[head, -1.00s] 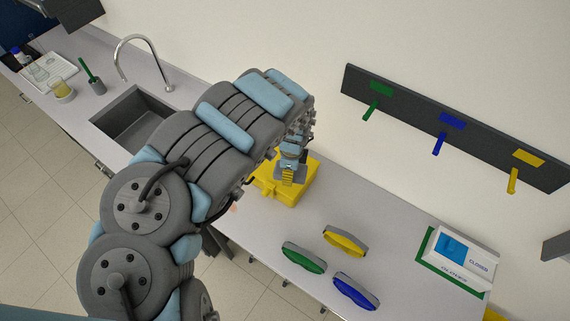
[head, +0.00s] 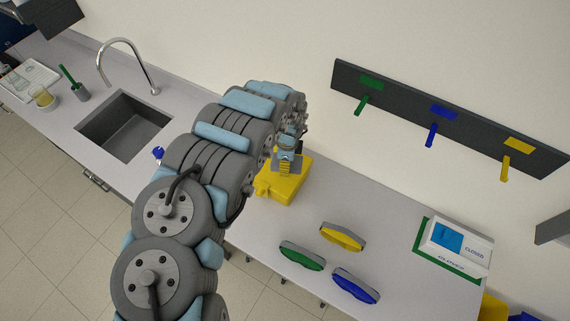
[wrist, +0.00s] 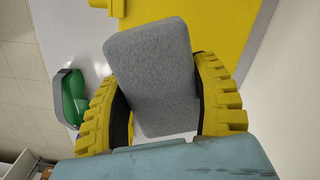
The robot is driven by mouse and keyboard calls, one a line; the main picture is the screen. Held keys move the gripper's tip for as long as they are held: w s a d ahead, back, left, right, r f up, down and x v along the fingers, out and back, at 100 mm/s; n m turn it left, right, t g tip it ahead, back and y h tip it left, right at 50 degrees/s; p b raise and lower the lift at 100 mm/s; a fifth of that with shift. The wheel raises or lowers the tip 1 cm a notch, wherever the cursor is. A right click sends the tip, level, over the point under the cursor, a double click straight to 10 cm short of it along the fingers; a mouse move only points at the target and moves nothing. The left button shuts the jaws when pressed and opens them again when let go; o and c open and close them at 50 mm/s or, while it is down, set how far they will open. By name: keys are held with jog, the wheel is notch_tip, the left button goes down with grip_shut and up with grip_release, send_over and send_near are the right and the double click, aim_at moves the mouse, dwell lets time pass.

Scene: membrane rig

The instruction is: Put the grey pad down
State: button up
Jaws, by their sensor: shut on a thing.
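The grey pad (wrist: 152,75) is a rounded block held between my gripper's two yellow ribbed fingers in the wrist view. My gripper (wrist: 160,88) is shut on it. In the head view, my gripper (head: 286,171) is over the yellow box (head: 280,191), pointing down. The pad cannot be made out clearly there. The yellow box also fills the upper part of the wrist view (wrist: 225,25), beyond the pad. I cannot tell whether the pad touches the box.
Green (head: 301,257), yellow (head: 342,237) and blue (head: 355,287) grey-backed pieces lie on the bench to the right. A hook rail (head: 400,100) is on the wall. A sink (head: 123,127) is left.

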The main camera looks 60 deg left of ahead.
jog(key=shift+w+a+f+b, duration=0.2)
jog(key=shift+w+a+f, duration=0.15)
jog(key=shift+f, duration=0.35)
jog(key=shift+w+a+f+b, duration=0.2)
jog(key=shift+a+f, duration=0.25)
jog(key=shift+f, duration=0.25)
jog(key=a+f+b, duration=0.1)
jog(key=w+f+b, duration=0.1)
jog(key=b, duration=0.1)
jog(key=shift+a, duration=0.35)
jog(key=shift+f+b, duration=0.3)
jog(key=shift+b, duration=0.3)
jog(key=shift+a+f+b, duration=0.1)
jog(key=shift+f+b, duration=0.9)
jog(key=shift+f, duration=0.2)
jog(key=shift+f, duration=0.4)
jog(key=shift+f+b, duration=0.25)
jog(key=shift+b, duration=0.15)
